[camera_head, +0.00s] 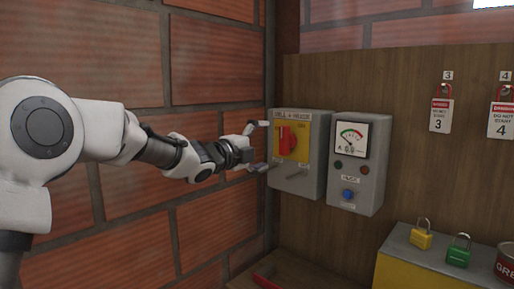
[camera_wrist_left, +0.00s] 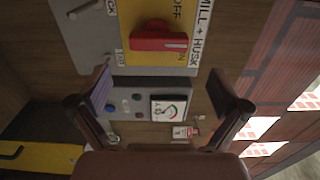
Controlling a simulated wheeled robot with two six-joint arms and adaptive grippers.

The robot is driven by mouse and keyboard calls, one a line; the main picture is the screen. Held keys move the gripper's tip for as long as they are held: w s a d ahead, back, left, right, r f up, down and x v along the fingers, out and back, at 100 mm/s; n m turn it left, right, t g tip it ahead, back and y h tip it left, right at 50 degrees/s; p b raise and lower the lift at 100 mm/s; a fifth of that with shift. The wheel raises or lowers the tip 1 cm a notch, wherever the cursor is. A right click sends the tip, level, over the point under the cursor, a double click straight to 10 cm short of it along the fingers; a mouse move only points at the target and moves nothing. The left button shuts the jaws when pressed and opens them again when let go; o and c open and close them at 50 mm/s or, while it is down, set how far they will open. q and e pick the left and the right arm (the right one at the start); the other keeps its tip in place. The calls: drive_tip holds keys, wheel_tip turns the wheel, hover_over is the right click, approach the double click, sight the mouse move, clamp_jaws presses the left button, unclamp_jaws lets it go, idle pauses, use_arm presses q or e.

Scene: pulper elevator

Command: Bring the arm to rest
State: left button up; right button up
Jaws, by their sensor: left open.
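My left arm comes in from the left in the head view. Its gripper (camera_head: 260,146) is open and empty, just left of the grey switch box (camera_head: 313,150) labelled MILL + HUSK. The box carries a red rotary handle (camera_head: 287,139) on a yellow plate. In the wrist view the open fingers (camera_wrist_left: 161,92) have nothing between them, and the red handle (camera_wrist_left: 158,41) lies beyond them near the top. Contact between fingertips and box cannot be told for sure; the fingers do not hold the handle. My right gripper is not in view.
A grey meter box (camera_head: 359,163) with a blue button (camera_head: 347,194) stands right of the switch box. Tags 3 (camera_head: 440,115) and 4 (camera_head: 502,121) hang on the wooden board. Yellow (camera_head: 421,239) and green (camera_head: 459,256) padlocks stand at lower right. A brick wall (camera_head: 215,80) is behind my arm.

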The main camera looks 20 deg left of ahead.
use_arm(q)
drive_tip(key=v, duration=0.2)
drive_tip(key=shift+s+a, duration=0.15)
drive_tip(key=shift+s, duration=0.2)
drive_tip(key=shift+f, duration=0.1)
drive_tip(key=s+d+f+n+g+y, duration=0.1)
drive_tip(key=s+f+n+g, duration=0.15)
drive_tip(key=f, duration=0.95)
drive_tip(key=s+d+f+n+g+y, duration=0.1)
drive_tip(key=f+n, duration=0.3)
drive_tip(key=f, duration=0.7)
drive_tip(key=s+d+f+n+g, duration=0.1)
drive_tip(key=f+n+g, duration=0.15)
drive_tip(key=f, duration=0.95)
drive_tip(key=s+f+n+g+y, duration=0.2)
drive_tip(key=s+f+n+g, duration=0.35)
drive_tip(key=s+f, duration=1.05)
drive_tip(key=s+f+n+g+y, duration=0.1)
drive_tip(key=s+f+n, duration=0.3)
drive_tip(key=s, duration=0.8)
drive_tip(key=s+a+f+n+g+y, duration=0.1)
drive_tip(key=s+f+n+g, duration=0.3)
drive_tip(key=s+f, duration=0.5)
drive_tip(key=s, duration=0.3)
drive_tip(key=shift+s, duration=0.3)
